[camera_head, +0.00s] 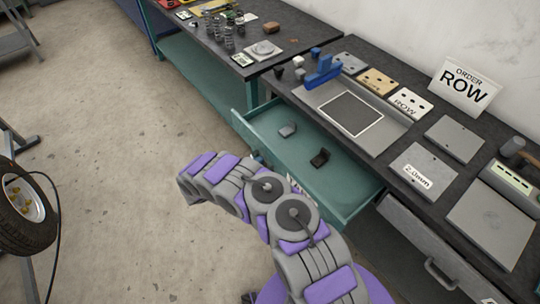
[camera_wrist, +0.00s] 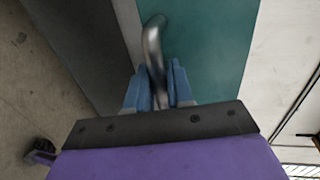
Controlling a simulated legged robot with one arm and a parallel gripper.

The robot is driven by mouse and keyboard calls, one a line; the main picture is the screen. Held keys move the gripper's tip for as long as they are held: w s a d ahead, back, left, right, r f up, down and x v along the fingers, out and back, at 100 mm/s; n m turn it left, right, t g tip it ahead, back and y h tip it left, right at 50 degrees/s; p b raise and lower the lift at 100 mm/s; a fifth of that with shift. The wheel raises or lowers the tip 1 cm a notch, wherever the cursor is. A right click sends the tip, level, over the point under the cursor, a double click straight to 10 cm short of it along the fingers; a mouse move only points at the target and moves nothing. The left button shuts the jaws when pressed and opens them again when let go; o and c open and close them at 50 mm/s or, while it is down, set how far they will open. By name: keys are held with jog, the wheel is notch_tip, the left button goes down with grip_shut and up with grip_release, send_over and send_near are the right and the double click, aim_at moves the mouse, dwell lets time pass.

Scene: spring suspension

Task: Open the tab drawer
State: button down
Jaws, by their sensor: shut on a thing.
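The teal drawer (camera_head: 268,178) under the workbench is pulled out in the head view. Inside it lie a small grey piece (camera_head: 287,130) and a dark piece (camera_head: 320,158), apart from each other. In the wrist view, the drawer's teal front (camera_wrist: 215,45) carries a curved metal handle (camera_wrist: 153,45). My gripper (camera_wrist: 159,85) has its blue fingers shut on the handle, one on each side. In the head view, my purple and grey arm reaches to the drawer front and hides the handle and fingers.
The dark workbench (camera_head: 445,215) holds a blue fixture (camera_head: 323,70), grey plates and an "ORDER ROW" sign (camera_head: 466,86). A grey drawer (camera_head: 430,250) sits at the lower right. A wheel (camera_head: 25,208) stands at the left. The concrete floor (camera_head: 110,110) on the left is open.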

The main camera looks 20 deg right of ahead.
jog(key=shift+s+a+f, duration=0.1)
jog(key=shift+s+a, duration=0.2)
jog(key=shift+a, duration=0.45)
jog(key=shift+s+a+f, duration=0.1)
jog(key=shift+s+a, duration=0.25)
jog(key=shift+a, duration=0.45)
jog(key=shift+s+a, duration=0.3)
jog(key=shift+a, duration=0.45)
jog(key=c, duration=1.2)
grip_release()
jog(key=shift+w, duration=0.1)
jog(key=shift+o, duration=0.2)
jog(key=shift+r, duration=0.1)
jog(key=p+v, duration=0.2)
jog(key=v, duration=1.5)
jog(key=shift+a+p, duration=0.25)
jog(key=shift+p, duration=0.05)
